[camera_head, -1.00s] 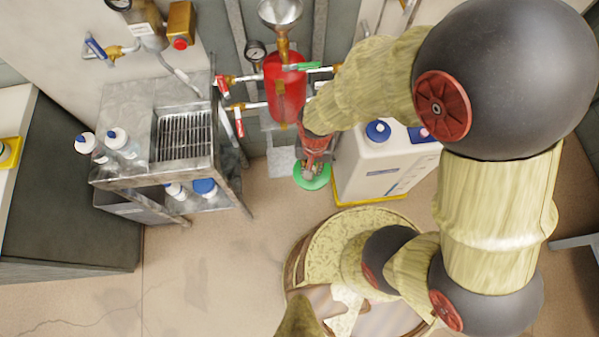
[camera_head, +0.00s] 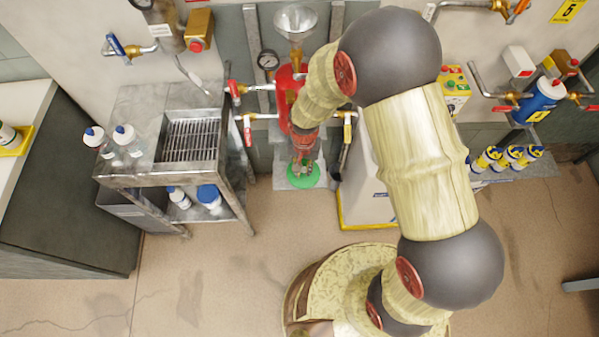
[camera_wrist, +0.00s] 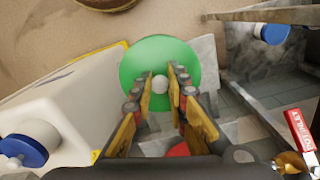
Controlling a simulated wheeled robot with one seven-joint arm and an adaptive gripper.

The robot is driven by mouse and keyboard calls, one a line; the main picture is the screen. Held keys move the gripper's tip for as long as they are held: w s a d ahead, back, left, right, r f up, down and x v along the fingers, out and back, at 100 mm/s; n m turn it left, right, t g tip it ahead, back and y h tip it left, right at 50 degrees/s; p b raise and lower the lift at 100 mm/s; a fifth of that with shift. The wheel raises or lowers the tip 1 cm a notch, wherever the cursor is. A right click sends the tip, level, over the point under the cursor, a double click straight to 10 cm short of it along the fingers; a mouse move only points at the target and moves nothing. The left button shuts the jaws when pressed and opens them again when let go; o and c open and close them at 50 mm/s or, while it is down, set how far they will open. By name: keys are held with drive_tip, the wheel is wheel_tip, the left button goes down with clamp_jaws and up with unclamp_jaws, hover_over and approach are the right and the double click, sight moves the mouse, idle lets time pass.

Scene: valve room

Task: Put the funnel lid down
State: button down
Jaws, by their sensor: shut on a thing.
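The funnel lid (camera_head: 303,177) is a green disc with a pale round knob, in the middle of the head view. My gripper (camera_head: 303,166) is shut on its knob and hides part of the lid. In the wrist view the lid (camera_wrist: 148,58) faces me, with its knob between the two fingers of my gripper (camera_wrist: 161,84). The lid is over the grey slab below the red vessel (camera_head: 284,84). I cannot tell whether it touches anything underneath. The metal funnel (camera_head: 296,20) stands uncovered above the red vessel.
A metal cart (camera_head: 128,170) with a grate and bottles stands left of the lid. A white jug (camera_head: 362,203) in a yellow tray stands close on the right, partly behind my arm. Pipes with red-handled valves flank the vessel. The floor in front of the cart is clear.

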drive_tip(key=w+f, duration=0.1)
drive_tip(key=f, duration=0.1)
drive_tip(key=w+a+f+b, duration=0.1)
drive_tip(key=w+f, duration=0.1)
drive_tip(key=shift+w+f+b, duration=0.15)
drive_tip(key=shift+f+b, duration=0.35)
drive_tip(key=shift+f, duration=0.4)
drive_tip(key=shift+w+f+b, duration=0.1)
drive_tip(key=shift+f+b, duration=0.35)
drive_tip(key=shift+f, duration=0.4)
drive_tip(key=shift+f, duration=0.1)
drive_tip(key=shift+f, duration=0.1)
drive_tip(key=c, duration=1.8)
unclamp_jaws()
drive_tip(key=shift+o, duration=0.3)
wheel_tip(320, 180, up, 12)
drive_tip(key=p, duration=0.4)
drive_tip(key=shift+w+r, duration=0.1)
drive_tip(key=shift+r, duration=0.15)
